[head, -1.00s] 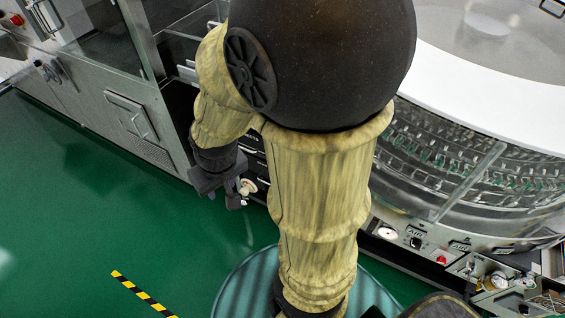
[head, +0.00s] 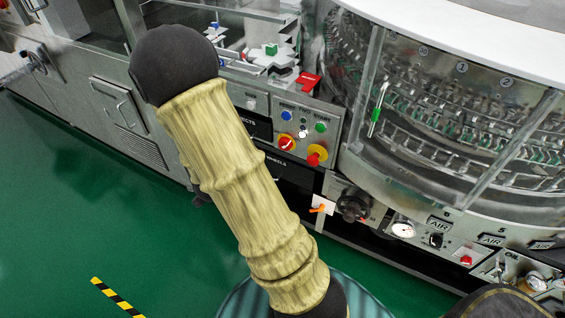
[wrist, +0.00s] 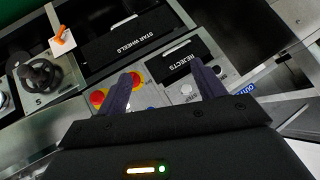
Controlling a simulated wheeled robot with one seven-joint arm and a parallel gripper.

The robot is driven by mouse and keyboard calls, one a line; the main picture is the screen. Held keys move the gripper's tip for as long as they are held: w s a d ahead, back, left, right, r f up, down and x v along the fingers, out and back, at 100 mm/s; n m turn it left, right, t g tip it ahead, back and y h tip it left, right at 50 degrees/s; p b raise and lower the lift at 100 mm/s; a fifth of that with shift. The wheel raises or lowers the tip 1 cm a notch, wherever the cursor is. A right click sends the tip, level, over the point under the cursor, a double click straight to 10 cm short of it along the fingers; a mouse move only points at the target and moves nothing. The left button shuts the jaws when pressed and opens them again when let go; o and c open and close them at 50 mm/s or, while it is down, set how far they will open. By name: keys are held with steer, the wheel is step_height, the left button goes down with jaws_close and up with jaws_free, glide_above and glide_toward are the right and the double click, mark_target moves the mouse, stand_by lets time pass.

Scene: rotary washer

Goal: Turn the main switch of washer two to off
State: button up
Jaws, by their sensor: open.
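A control panel (head: 310,120) in the head view carries blue, green and white buttons. On it are a red rotary switch on a yellow plate (head: 287,143) and, to its right, a red knob on yellow (head: 316,155). In the wrist view the rotary switch (wrist: 138,78) is beside my left finger, partly hidden by it, and the red knob (wrist: 98,97) is further left. My gripper (wrist: 161,69) is open and empty in front of this panel. I cannot tell if it touches anything. In the head view my arm hides it. No label naming washer two is readable.
Black REJECTS (wrist: 178,62) and STAR WHEELS (wrist: 135,35) panels lie beyond the fingers. An orange handle on a white plate (head: 320,207) and a black handwheel (head: 352,205) are to the right in the head view. The glazed round machine (head: 440,110) stands at right. Green floor (head: 100,220) is clear.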

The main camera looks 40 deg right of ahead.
mark_target(283, 148)
steer(key=s+d+f+m+t+h+b, duration=0.1)
steer(key=s+d+f+m+h+b, duration=0.2)
steer(key=d+f+h+b, duration=0.6)
step_height(283, 148, down, 3)
steer(key=m+h+b, duration=0.1)
steer(key=m+b, duration=0.1)
steer(key=shift+m, duration=0.4)
steer(key=shift+d, duration=0.15)
steer(key=b+x, duration=0.2)
steer(key=x, duration=1.5)
steer(key=shift+d+f, duration=0.1)
steer(key=shift+d, duration=0.05)
steer(key=shift+c, duration=0.2)
steer(key=c, duration=1)
